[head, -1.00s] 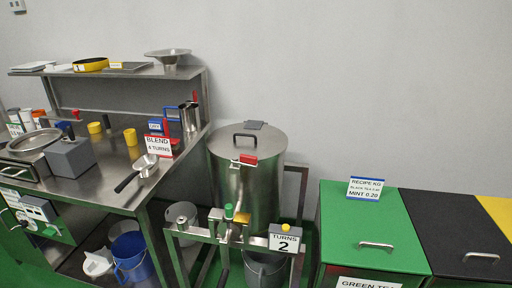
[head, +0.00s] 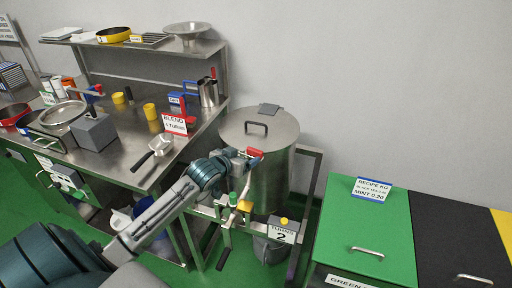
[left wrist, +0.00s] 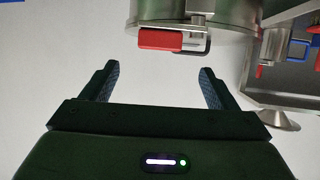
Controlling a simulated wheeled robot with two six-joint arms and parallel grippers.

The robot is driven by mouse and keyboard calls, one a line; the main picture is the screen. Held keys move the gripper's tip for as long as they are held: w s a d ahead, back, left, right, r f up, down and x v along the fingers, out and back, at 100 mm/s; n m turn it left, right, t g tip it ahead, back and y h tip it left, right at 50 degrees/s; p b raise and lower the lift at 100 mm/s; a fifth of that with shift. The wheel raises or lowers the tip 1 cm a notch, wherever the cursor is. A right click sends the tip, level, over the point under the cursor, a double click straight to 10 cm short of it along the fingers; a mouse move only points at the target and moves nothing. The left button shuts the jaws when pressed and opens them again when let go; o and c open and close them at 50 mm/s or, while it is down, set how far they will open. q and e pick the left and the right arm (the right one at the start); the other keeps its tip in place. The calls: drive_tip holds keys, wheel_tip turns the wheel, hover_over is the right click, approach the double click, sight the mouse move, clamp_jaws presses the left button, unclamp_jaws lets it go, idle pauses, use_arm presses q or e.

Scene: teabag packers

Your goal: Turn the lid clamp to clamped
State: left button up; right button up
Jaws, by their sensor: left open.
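The lid clamp has a red handle (head: 255,153) on the front rim of the steel drum (head: 275,185), just below the lid (head: 280,124). My left gripper (head: 245,159) is at the drum's front, close to the clamp, and partly covers it in the head view. In the left wrist view the red clamp handle (left wrist: 160,39) lies crosswise ahead of the open fingers of my left gripper (left wrist: 156,76), with a gap between. The handle is roughly centred between the fingertips, and nothing is between them. My right gripper does not show.
A steel bench (head: 120,150) with pans and cups stands at left. A green bin (head: 368,222) stands at right.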

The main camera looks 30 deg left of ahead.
sight(253, 151)
use_arm(q)
drive_tip(key=p+x, duration=0.2)
drive_tip(key=x, duration=0.6)
drive_tip(key=shift+w, duration=0.25)
drive_tip(key=shift+w+f, duration=0.35)
drive_tip(key=c, duration=1.4)
drive_tip(key=shift+w, duration=0.15)
